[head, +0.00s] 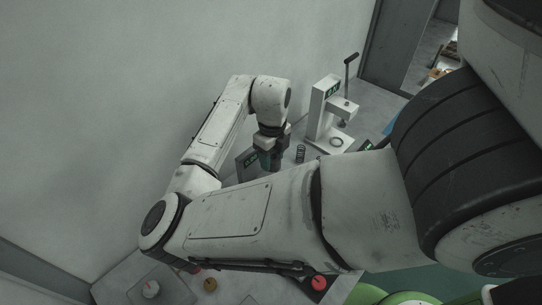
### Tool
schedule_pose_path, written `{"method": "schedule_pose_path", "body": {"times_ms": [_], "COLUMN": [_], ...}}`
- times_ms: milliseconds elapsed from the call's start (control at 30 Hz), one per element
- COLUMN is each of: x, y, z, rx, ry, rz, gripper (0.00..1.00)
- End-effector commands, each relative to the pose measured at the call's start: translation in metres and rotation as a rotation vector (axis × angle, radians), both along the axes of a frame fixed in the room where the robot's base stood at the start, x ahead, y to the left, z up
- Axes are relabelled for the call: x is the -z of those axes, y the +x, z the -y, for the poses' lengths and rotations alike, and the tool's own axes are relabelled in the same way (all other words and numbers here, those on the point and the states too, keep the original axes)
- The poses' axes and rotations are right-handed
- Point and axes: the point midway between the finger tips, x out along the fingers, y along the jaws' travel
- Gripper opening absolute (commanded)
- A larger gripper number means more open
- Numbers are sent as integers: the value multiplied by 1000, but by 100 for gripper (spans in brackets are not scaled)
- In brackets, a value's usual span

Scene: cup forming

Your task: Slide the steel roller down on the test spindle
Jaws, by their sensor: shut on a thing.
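The test spindle is hidden too, behind my forearm and gripper. I cannot tell how far down the spindle the roller sits, or whether it touches the spindle's base.
A white press (325,108) with a lever stands just right of my gripper. A grey box (246,162) is close left. Knobs, including a red one (319,283), show in front. A wall rises behind.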

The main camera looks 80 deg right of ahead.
Motion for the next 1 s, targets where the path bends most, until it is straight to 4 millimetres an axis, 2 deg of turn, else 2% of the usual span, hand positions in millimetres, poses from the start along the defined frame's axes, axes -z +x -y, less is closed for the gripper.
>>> {"method": "schedule_pose_path", "body": {"times_ms": [267,633,1000], "x": [14,44,48], "y": [0,1,1], "z": [0,0,0], "rx": [-2,-3,-3], "ry": [0,1,0], "rz": [0,1,0], "gripper": [15,15,15]}}
